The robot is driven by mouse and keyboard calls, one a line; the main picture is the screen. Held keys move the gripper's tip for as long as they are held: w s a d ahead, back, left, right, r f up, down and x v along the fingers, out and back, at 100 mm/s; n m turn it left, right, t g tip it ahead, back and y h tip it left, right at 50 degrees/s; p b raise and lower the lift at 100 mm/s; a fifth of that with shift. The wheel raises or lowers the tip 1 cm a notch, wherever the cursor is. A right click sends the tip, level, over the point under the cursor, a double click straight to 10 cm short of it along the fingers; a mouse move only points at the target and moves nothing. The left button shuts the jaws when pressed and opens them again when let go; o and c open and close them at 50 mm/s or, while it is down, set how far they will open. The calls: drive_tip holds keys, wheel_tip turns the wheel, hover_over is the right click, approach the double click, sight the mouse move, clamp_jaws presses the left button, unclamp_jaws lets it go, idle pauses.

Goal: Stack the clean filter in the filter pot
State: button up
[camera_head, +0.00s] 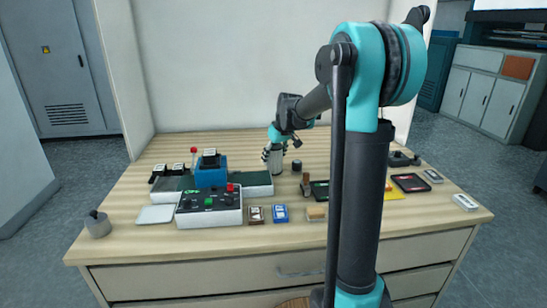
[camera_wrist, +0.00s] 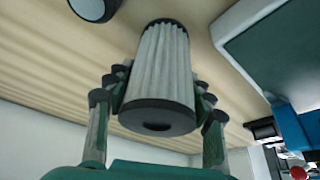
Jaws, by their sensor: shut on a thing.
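The clean filter is a white pleated cylinder with dark end caps (camera_wrist: 163,62), and it also shows in the head view (camera_head: 276,162). My gripper (camera_wrist: 160,88) is shut on it, with a finger on each side. In the head view my gripper (camera_head: 275,152) holds the filter upright at the back middle of the table. A small dark round container (camera_head: 297,165), which looks like the filter pot, stands just right of the filter. It shows partly at the top edge of the wrist view (camera_wrist: 92,9).
A blue-topped machine (camera_head: 211,176) with a green bed stands left of the filter, with a control box (camera_head: 208,207) before it. A grey pot (camera_head: 97,224) stands at the table's left edge. Small boxes (camera_head: 280,213) lie in front. My arm hides part of the right side.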

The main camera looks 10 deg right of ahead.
drive_tip(key=shift+f, duration=0.1)
drive_tip(key=o, duration=1.2)
drive_tip(key=shift+c, duration=0.2)
